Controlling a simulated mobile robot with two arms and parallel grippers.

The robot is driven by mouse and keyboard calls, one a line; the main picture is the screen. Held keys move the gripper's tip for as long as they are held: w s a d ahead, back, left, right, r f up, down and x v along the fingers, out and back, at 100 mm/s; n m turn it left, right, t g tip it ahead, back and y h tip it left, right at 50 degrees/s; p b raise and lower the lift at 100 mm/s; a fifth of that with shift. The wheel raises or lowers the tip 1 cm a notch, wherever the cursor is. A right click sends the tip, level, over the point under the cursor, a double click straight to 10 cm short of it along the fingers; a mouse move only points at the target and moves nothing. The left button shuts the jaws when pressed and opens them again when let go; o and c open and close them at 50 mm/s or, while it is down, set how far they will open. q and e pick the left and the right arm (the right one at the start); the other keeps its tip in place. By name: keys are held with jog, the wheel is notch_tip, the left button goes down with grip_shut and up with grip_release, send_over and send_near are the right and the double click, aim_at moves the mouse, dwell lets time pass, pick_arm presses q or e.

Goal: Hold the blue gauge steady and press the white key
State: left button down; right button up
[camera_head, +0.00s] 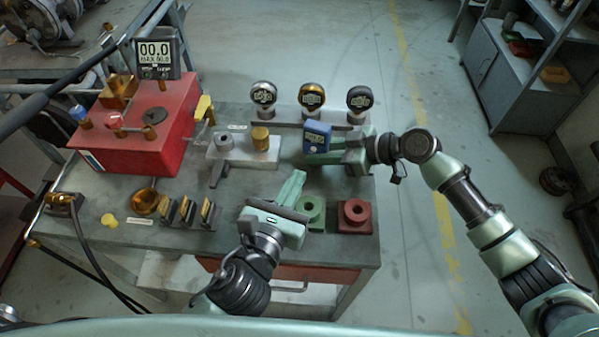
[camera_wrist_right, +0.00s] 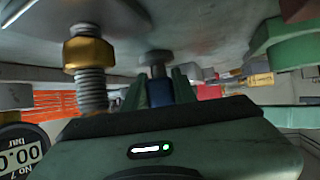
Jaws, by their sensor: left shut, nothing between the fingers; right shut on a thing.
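The blue gauge (camera_head: 317,136) is a small boxy instrument with a display, at the right part of the bench. My right gripper (camera_head: 319,155) comes in from the right and is shut on it; the wrist view shows the blue body (camera_wrist_right: 160,93) between the two fingers (camera_wrist_right: 160,90). The white key is too small to make out in the head view, and the gauge face is turned away in the wrist view. My left gripper (camera_head: 297,177) is shut and empty, apart from the gauge, below and slightly left of it in the head view.
Three round gauges (camera_head: 311,97) stand on a rail behind. A metal block with a brass fitting (camera_head: 261,139) lies left of the blue gauge. A green block (camera_head: 314,211) and a red block (camera_head: 355,215) sit at the front right. A red box (camera_head: 140,140) fills the left.

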dwell(0.4)
jog(key=o, duration=1)
jog(key=shift+o, duration=0.2)
